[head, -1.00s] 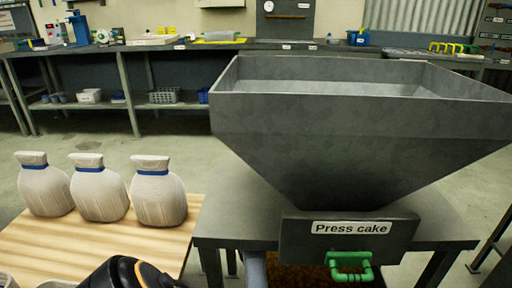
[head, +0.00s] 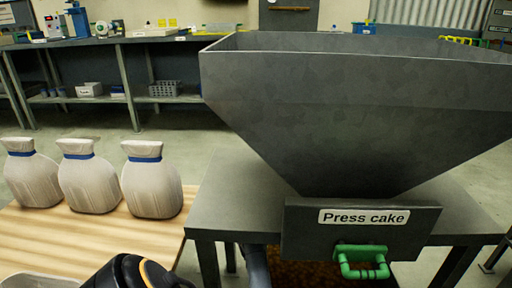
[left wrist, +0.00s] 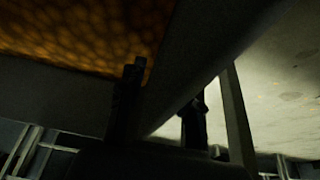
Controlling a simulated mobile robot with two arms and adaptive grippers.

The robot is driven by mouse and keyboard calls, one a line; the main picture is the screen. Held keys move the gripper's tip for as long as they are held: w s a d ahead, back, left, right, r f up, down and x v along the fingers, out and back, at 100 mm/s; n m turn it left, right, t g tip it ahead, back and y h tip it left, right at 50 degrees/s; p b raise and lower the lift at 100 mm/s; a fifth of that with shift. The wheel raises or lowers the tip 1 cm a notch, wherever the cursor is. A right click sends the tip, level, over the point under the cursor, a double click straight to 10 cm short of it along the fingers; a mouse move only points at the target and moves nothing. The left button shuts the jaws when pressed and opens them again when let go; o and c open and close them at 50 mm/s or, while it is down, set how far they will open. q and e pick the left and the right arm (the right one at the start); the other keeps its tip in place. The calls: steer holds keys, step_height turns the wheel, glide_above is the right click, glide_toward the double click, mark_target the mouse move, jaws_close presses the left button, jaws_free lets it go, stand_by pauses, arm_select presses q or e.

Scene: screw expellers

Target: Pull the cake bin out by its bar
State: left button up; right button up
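The cake bin's green bar (head: 362,262) sticks out below the grey panel labelled "Press cake" (head: 362,217). Brown press cake (head: 300,273) shows below the panel, and an orange-brown textured mass shows in the left wrist view (left wrist: 80,30). A black and yellow part of my left arm is at the bottom of the head view. In the left wrist view dark finger-like parts of my left gripper (left wrist: 160,90) are near a grey wall below that mass. My right gripper is not in view.
A large grey hopper (head: 350,110) stands above the panel on a grey table (head: 225,205). Several white bags (head: 90,183) with blue bands stand on a wooden top (head: 120,235) to the left. A workbench (head: 140,42) runs along the back.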

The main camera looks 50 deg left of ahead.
arm_select(q)
jaws_close()
stand_by(0.5)
